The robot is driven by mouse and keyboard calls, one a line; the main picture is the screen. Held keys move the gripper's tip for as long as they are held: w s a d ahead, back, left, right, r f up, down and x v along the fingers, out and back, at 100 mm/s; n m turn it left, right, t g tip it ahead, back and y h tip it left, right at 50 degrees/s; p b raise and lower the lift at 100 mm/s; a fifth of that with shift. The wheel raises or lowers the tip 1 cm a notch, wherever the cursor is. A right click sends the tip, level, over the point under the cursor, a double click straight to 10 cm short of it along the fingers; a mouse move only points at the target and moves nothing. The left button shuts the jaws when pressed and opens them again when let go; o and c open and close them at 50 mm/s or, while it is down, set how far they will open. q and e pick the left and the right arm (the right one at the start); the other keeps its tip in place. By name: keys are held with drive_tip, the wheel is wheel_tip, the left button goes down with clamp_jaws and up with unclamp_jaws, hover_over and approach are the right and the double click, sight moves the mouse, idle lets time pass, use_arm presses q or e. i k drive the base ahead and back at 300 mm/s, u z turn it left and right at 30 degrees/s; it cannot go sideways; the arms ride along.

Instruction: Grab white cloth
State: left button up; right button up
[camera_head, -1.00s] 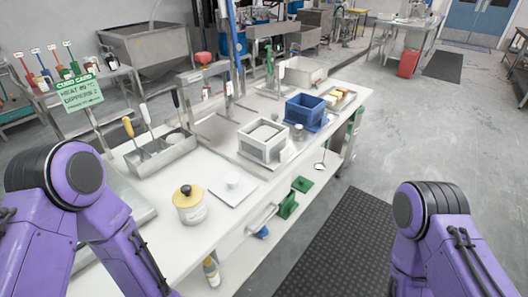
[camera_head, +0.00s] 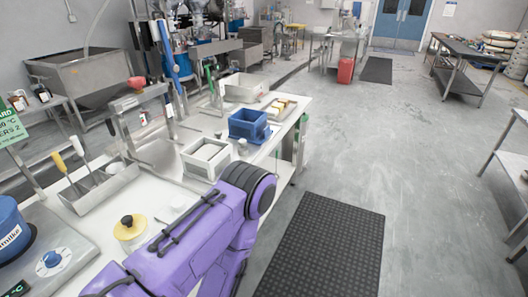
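No white cloth can be told for certain. A pale filling lies in the white crate (camera_head: 206,158) on the white table, but I cannot tell whether it is cloth. A small white item (camera_head: 178,203) lies behind the yellow-lidded jar (camera_head: 130,228), partly hidden by my purple arm. My arm crosses the front of the table, its elbow near the crate and its lower part running down to the left. Neither gripper is in view, so I cannot see what they hold.
A metal utensil bin (camera_head: 98,188) and a scale with a blue pot (camera_head: 10,228) stand at left. The floor right of the black mat (camera_head: 322,247) is clear.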

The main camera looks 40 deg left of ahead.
sight(209, 151)
drive_tip(key=z, duration=0.1)
drive_tip(key=i, duration=2.1)
drive_tip(key=u, duration=2.55)
